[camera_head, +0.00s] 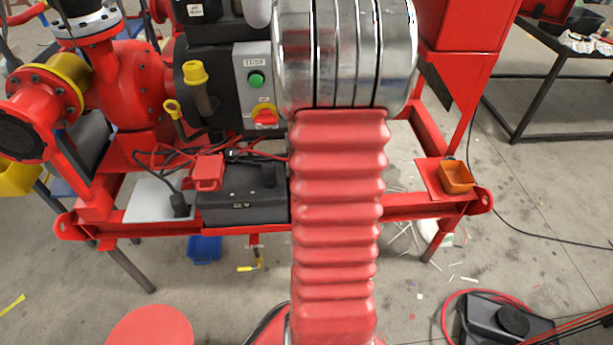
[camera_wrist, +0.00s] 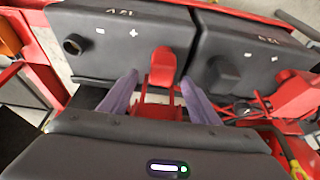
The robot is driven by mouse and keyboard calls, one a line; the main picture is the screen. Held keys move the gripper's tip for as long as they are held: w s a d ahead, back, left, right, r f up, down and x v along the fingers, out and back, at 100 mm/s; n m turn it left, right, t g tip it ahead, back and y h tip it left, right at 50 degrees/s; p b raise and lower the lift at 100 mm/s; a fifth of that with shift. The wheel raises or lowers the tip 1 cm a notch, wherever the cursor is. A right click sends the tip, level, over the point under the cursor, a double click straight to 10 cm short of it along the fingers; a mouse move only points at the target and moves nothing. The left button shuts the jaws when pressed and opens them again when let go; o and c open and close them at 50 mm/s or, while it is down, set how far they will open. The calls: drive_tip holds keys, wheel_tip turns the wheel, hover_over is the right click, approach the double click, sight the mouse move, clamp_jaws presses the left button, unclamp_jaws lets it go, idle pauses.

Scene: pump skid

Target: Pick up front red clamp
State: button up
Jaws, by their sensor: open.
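In the wrist view a red clamp (camera_wrist: 163,68) stands at the near edge of a dark battery (camera_wrist: 120,45), at the picture's centre. My gripper (camera_wrist: 159,78) is open, with one purple finger on each side of this clamp. No contact between fingers and clamp is clear. A second red clamp (camera_wrist: 297,94) sits at the right, by another battery (camera_wrist: 250,50). In the head view a red clamp (camera_head: 208,172) rests on the left end of a black battery (camera_head: 240,195). My arm hides the gripper and the area behind it there.
Red and black cables (camera_head: 170,158) run around the left clamp. A panel with a green button (camera_head: 256,79) and a red skid rail (camera_head: 430,205) surround the batteries. An orange bin (camera_head: 457,177) sits at the right. A blue bin (camera_head: 204,249) is on the floor.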

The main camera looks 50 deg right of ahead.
drive_tip(key=shift+f, duration=0.1)
drive_tip(key=shift+x, duration=2.5)
drive_tip(key=shift+w, duration=0.15)
drive_tip(key=shift+c, duration=0.3)
drive_tip(key=c, duration=1.3)
